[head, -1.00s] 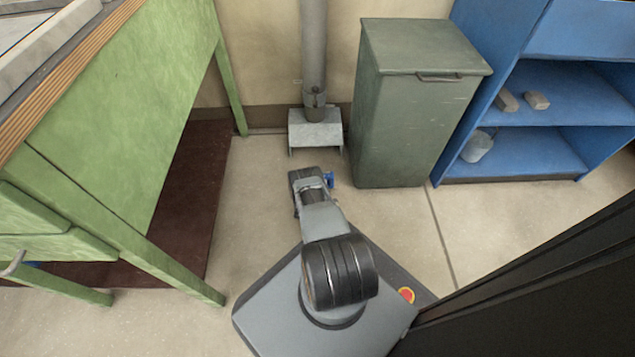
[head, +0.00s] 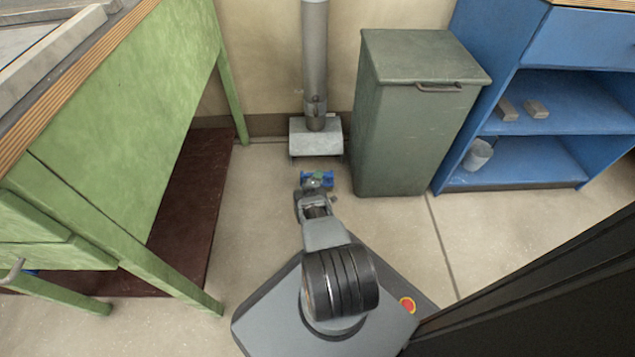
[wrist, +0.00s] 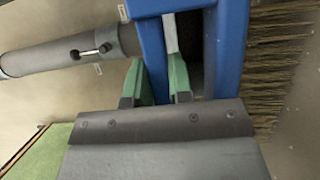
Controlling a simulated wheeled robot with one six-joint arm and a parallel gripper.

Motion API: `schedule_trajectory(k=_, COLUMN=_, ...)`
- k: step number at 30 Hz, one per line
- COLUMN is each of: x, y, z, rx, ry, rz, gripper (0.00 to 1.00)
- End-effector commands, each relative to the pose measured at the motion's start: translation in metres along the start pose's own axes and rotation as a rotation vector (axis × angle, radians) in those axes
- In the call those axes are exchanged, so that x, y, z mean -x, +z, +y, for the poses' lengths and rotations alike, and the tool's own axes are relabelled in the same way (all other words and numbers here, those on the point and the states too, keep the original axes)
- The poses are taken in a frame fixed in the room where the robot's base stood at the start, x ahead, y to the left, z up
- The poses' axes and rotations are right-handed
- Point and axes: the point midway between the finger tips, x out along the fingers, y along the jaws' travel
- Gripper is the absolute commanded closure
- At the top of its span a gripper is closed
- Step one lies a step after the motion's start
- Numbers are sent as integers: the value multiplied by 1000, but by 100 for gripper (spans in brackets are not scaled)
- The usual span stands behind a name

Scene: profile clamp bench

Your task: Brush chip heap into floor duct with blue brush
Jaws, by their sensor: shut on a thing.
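My gripper (head: 318,184) is low over the floor, in front of the floor duct (head: 316,137), a grey metal hood at the foot of a vertical pipe. It is shut on the blue brush (head: 325,177), which sits crosswise between my gripper and the duct, apart from the duct. In the wrist view, the green fingers (wrist: 160,82) are at the brush's blue frame (wrist: 230,50), and its tan bristles (wrist: 275,55) point right. The pipe (wrist: 60,52) shows at the left there. I cannot make out a chip heap in either view.
A green-grey bin (head: 415,125) stands just right of the duct. A green workbench (head: 110,120) stands at the left over a dark red mat (head: 190,200). A blue shelf (head: 540,95) is at the right. Some open floor lies between mat and bin.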

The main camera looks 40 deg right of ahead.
Motion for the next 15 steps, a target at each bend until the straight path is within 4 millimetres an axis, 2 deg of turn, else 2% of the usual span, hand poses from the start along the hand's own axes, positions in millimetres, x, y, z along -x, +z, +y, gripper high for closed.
schedule_trajectory(k=6, x=-10, y=-4, z=2, rx=0, ry=-1, rz=1, gripper=100)
schedule_trajectory(k=15, x=-10, y=-4, z=3, rx=0, ry=-2, rz=2, gripper=100)
